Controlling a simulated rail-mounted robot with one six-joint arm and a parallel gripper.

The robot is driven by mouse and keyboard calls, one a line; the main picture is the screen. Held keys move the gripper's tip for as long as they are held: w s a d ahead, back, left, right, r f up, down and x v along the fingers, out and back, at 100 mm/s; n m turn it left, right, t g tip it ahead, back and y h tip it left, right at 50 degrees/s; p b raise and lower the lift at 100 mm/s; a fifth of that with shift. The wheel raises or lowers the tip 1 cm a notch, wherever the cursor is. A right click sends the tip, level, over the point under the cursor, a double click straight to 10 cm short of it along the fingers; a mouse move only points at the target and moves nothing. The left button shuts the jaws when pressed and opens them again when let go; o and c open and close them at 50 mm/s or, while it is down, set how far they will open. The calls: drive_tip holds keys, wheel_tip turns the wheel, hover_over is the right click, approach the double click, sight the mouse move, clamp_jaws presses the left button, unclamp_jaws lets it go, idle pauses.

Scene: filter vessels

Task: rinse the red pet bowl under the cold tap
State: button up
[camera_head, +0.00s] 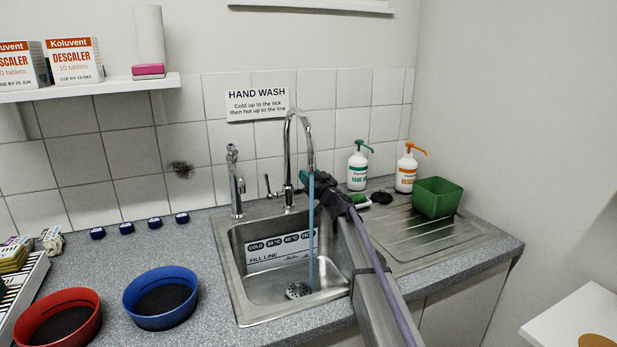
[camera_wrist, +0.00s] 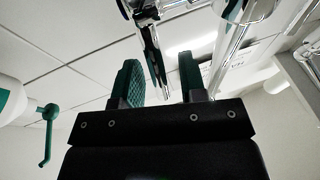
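The red pet bowl (camera_head: 58,318) stands on the counter at the lower left in the head view, with a dark inside. The tall chrome gooseneck tap (camera_head: 290,155) stands behind the sink (camera_head: 240,290). A blue stream of water (camera_head: 311,235) falls from its spout into the sink, near the drain. A shorter chrome tap (camera_head: 235,180) stands to its left. I cannot tell which is the cold tap. My gripper (camera_head: 322,190) is beside the gooseneck's stream, far from the red bowl. In the wrist view my gripper (camera_wrist: 160,80) has its green-padded fingers apart, with chrome parts beyond them.
A blue bowl (camera_head: 160,297) stands right of the red one. A rack (camera_head: 22,290) is at the left edge. Two pump bottles, white-green (camera_head: 358,170) and white-orange (camera_head: 405,172), and a green tub (camera_head: 437,197) stand right of the sink. Small blue caps (camera_head: 126,228) line the back counter.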

drive_tip(key=b+v, duration=0.3)
drive_tip(key=v, duration=0.8)
